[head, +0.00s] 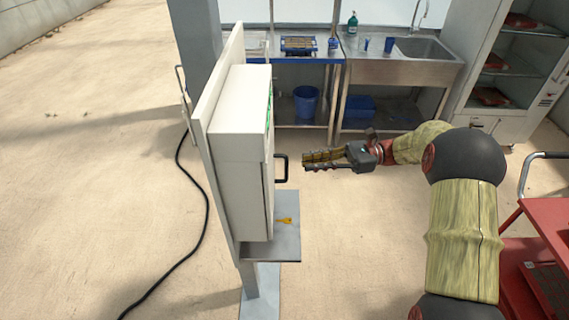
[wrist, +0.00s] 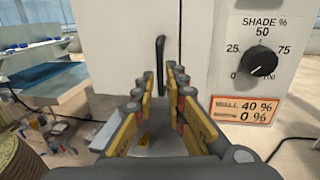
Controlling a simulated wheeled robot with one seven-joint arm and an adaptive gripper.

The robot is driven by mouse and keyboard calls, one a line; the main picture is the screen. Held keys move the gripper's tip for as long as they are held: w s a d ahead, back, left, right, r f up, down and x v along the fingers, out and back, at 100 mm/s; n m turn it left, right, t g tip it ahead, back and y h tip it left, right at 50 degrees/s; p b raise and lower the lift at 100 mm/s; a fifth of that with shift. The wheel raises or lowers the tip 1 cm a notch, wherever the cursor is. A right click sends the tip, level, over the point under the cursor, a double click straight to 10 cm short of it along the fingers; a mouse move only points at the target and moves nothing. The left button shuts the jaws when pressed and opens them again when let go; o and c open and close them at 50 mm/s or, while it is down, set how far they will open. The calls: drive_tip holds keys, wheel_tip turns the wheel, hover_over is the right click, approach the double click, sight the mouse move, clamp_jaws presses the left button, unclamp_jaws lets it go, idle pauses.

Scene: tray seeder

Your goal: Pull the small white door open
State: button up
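The small white door (head: 268,190) is on the front of a white cabinet (head: 237,170) mounted on a post; it looks shut. Its black bar handle (head: 282,168) stands upright and sticks out to the right in the head view. In the wrist view the handle (wrist: 160,62) is ahead of my gripper, a little above the fingertips, against the white door face (wrist: 125,50). My gripper (head: 304,161) is right of the handle with a small gap. Its fingers (wrist: 172,75) are parted and nothing is between them.
A shelf (head: 275,240) with a yellow key-like piece (head: 285,221) is below the cabinet. A shade dial (wrist: 258,60) is right of the door. A steel sink bench (head: 400,68) stands behind, a red cart (head: 530,240) at right. Open floor lies left.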

sight(287, 178)
drive_tip(key=a, duration=0.2)
drive_tip(key=a+b, duration=0.1)
drive_tip(key=a, duration=0.2)
drive_tip(key=s+a+b, duration=0.1)
drive_tip(key=a, duration=0.1)
drive_tip(key=shift+s+a+f, duration=0.1)
drive_tip(key=shift+a, duration=0.2)
clamp_jaws()
drive_tip(key=shift+d, duration=0.15)
idle(0.5)
